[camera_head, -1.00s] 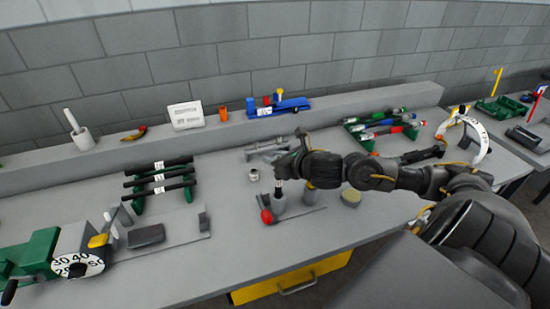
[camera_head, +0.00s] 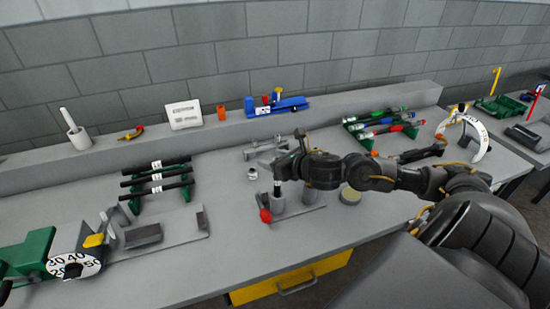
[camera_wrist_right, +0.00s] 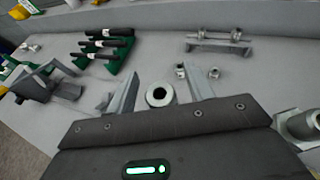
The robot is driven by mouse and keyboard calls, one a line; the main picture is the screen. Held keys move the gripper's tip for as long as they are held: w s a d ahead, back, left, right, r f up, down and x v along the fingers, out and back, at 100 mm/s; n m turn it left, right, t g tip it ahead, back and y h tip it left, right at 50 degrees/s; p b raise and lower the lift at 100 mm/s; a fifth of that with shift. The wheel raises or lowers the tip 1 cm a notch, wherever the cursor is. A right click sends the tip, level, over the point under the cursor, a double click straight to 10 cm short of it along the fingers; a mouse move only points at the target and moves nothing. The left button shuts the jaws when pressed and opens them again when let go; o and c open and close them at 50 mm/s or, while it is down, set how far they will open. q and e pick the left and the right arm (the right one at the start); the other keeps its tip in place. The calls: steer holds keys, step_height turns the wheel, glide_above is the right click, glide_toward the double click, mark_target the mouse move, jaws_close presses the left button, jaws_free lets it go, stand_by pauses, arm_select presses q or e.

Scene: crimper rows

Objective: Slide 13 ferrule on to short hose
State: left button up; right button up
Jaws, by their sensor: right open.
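My right gripper (camera_head: 278,181) points down over the near upright grey cylinder (camera_head: 278,204) of a small holder. In the right wrist view its two fingers (camera_wrist_right: 158,95) are apart. A grey metal ring (camera_wrist_right: 160,94) with a dark hole stands between them, with a gap on each side; it looks like the ferrule, but I cannot read a number. A short dark piece (camera_head: 277,190), probably the short hose, stands upright between gripper and cylinder, mostly hidden. I cannot tell whether the ring is around it. My left gripper is not in view.
Three black hoses lie on a green rack (camera_head: 133,207). Small loose metal fittings (camera_head: 252,174) lie behind the holder, near a metal stand (camera_wrist_right: 215,48). A second cylinder (camera_head: 309,196) and a red knob (camera_head: 265,215) are close to the gripper. A dial machine (camera_head: 75,265) stands front left.

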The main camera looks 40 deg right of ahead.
steer(key=shift+s+r, duration=0.1)
steer(key=shift+s, duration=0.35)
steer(key=p+v, duration=0.3)
steer(key=v, duration=0.7)
stand_by(0.6)
